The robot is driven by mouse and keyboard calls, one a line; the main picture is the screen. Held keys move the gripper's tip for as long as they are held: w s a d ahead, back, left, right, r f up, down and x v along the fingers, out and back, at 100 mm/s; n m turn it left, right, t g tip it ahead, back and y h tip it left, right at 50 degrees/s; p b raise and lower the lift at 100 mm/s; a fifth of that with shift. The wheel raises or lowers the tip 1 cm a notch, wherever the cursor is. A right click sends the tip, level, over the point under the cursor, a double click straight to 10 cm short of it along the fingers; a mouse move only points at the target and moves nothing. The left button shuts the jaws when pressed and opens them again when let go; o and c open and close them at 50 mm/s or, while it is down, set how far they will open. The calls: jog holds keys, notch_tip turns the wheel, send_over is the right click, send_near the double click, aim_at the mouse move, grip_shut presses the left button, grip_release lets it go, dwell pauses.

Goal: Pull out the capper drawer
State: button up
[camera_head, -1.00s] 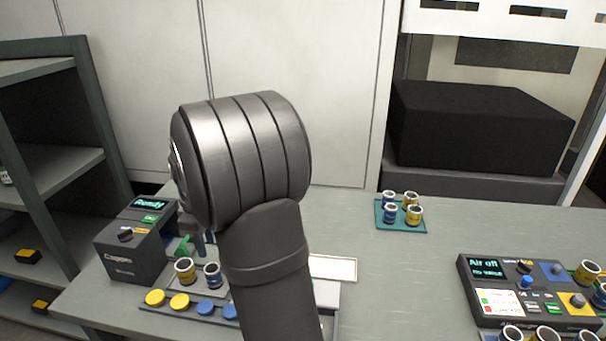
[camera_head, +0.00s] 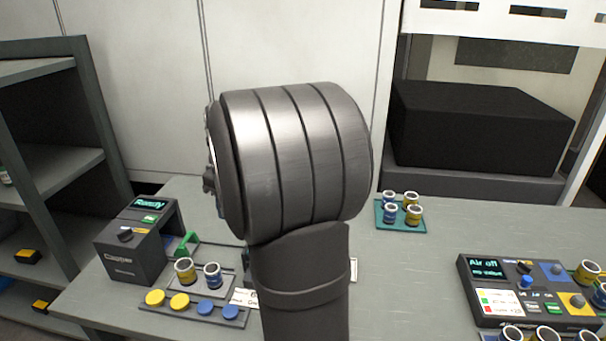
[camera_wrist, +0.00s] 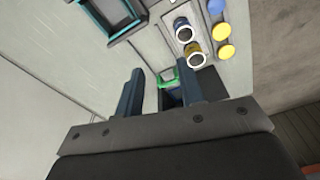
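The capper (camera_head: 130,252) is a dark box at the left of the table, its screen reading "Ready". A green handle (camera_head: 187,243) stands at its right side. It also shows in the wrist view (camera_wrist: 168,78). I cannot tell how far the drawer is out. A yellow vial (camera_head: 185,272) and a blue vial (camera_head: 212,275) stand on a grey plate beside the handle. My gripper (camera_wrist: 158,78) is open, its two fingers apart. The green handle appears between the fingertips in the wrist view; contact cannot be told. My forearm hides the gripper in the head view.
A strip of yellow and blue caps (camera_head: 180,301) lies in front of the vials. A teal tray (camera_head: 384,223) holds several vials further back. A control panel (camera_head: 520,290) stands at the right. A shelf rack (camera_head: 85,130) stands left.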

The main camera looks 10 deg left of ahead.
jog(key=w+d+r+m+t+y, duration=0.1)
jog(key=w+d+r+m, duration=0.1)
jog(key=d, duration=0.6)
jog(key=w+d+r+m+t+y, duration=0.1)
jog(key=w+d+r+m, duration=0.2)
jog(key=d, duration=0.5)
jog(key=shift+w+d+r+m+t, duration=0.15)
jog(key=shift+d+r+m+t, duration=0.3)
jog(key=shift+m, duration=0.75)
jog(key=shift+a, duration=0.15)
jog(key=s+a+f+n+g+h, duration=0.1)
jog(key=s+a+f+n, duration=0.2)
jog(key=a, duration=0.6)
jog(key=s+a+f+n+g+h, duration=0.1)
jog(key=s+a+f+n+g, duration=0.1)
jog(key=a+n, duration=0.3)
jog(key=s+a+f, duration=0.1)
jog(key=a, duration=0.3)
jog(key=shift+s+a+f, duration=0.15)
jog(key=shift+a+f, duration=0.1)
jog(key=shift+f, duration=0.05)
jog(key=shift+d, duration=0.15)
